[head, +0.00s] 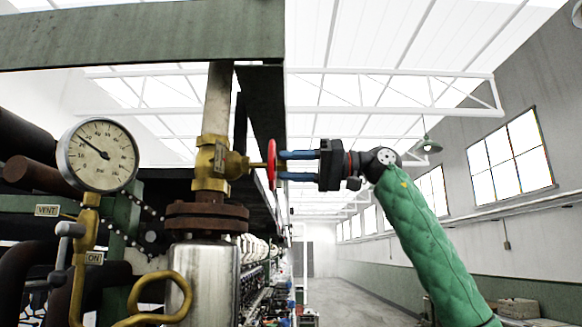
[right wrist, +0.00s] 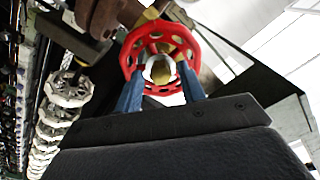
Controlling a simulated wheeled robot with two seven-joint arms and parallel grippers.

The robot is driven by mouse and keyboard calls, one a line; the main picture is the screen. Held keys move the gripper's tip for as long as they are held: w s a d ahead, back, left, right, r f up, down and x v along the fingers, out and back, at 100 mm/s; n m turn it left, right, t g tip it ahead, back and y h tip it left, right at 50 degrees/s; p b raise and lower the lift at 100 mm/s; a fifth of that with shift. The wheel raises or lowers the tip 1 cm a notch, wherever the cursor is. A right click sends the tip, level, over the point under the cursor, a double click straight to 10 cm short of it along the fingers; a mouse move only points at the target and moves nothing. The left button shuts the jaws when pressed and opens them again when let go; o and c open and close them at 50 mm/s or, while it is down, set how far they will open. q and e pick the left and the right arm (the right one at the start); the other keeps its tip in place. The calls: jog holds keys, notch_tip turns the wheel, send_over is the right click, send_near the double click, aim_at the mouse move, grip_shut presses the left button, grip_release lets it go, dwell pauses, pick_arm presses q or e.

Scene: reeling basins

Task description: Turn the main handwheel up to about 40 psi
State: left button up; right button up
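The red main handwheel (head: 271,163) is seen edge-on at the end of a stem from the brass valve (head: 211,163). My right gripper (head: 283,165) points left at the wheel, and its blue fingers reach the wheel's face. In the right wrist view the handwheel (right wrist: 135,53) is seen face-on. The fingers stand apart on either side of its hub, with a gap between; whether they touch the wheel is unclear. The pressure gauge (head: 98,155) has its needle pointing up and left; its figures are too small to read surely. My left gripper is not in view.
A green beam (head: 140,35) crosses above the valve. A rusty flange (head: 206,217) and a metal cylinder (head: 204,275) are below it. Brass pipework and a grey-handled lever (head: 68,232) stand at the left. The aisle floor (head: 360,290) at the right looks clear.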

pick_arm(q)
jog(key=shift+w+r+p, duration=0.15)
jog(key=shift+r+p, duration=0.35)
pick_arm(e)
jog(key=shift+a+m, duration=0.2)
jog(key=shift+m, duration=14.2)
